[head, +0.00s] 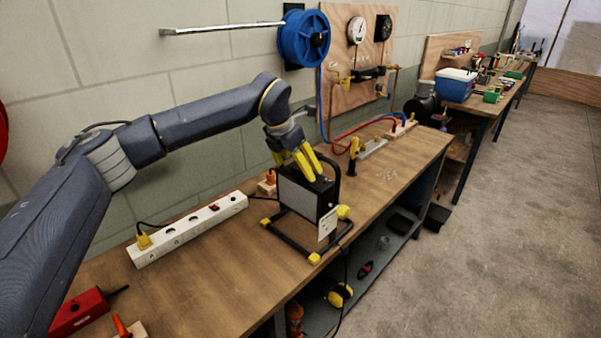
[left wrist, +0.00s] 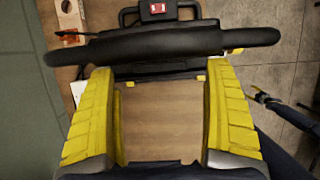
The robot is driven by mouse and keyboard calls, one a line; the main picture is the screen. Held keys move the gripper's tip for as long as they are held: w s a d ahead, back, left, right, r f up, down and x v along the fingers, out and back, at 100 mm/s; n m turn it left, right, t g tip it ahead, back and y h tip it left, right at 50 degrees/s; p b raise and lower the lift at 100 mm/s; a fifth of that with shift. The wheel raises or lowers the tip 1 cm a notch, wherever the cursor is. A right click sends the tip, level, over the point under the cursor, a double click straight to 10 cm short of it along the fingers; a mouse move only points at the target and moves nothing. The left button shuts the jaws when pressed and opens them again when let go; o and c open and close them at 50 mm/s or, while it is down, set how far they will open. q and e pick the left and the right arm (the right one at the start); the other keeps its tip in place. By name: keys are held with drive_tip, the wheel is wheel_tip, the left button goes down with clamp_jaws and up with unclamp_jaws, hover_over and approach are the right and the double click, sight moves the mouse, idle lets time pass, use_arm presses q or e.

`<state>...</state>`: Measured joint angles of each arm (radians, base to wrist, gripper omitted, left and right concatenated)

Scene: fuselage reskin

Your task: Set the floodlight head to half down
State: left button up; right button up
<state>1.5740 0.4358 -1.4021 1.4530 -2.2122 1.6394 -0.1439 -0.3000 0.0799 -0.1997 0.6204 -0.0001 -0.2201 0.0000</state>
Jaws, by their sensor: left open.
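The floodlight stands on the bench in the head view, with its head (head: 297,196) a black box with a pale grey face turned to the left. Its black tube stand (head: 290,236) has yellow feet, and a yellow knob (head: 344,212) sits at the side. My left gripper (head: 301,168) is open at the top of the head, its yellow fingers pointing down and overlapping the top edge. In the left wrist view a curved black bar (left wrist: 160,44) crosses just beyond the open fingers (left wrist: 161,78). I cannot tell whether they touch. My right gripper is not in view.
A white power strip (head: 188,229) lies left of the floodlight on the wooden bench (head: 205,288). A red box (head: 78,311) is at the near left. A yellow-and-black upright tool (head: 353,152) and hoses stand behind. The bench's front edge is close to the stand.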

sight(301, 172)
use_arm(q)
drive_tip(key=shift+x, duration=1.5)
drive_tip(key=shift+c, duration=0.4)
clamp_jaws()
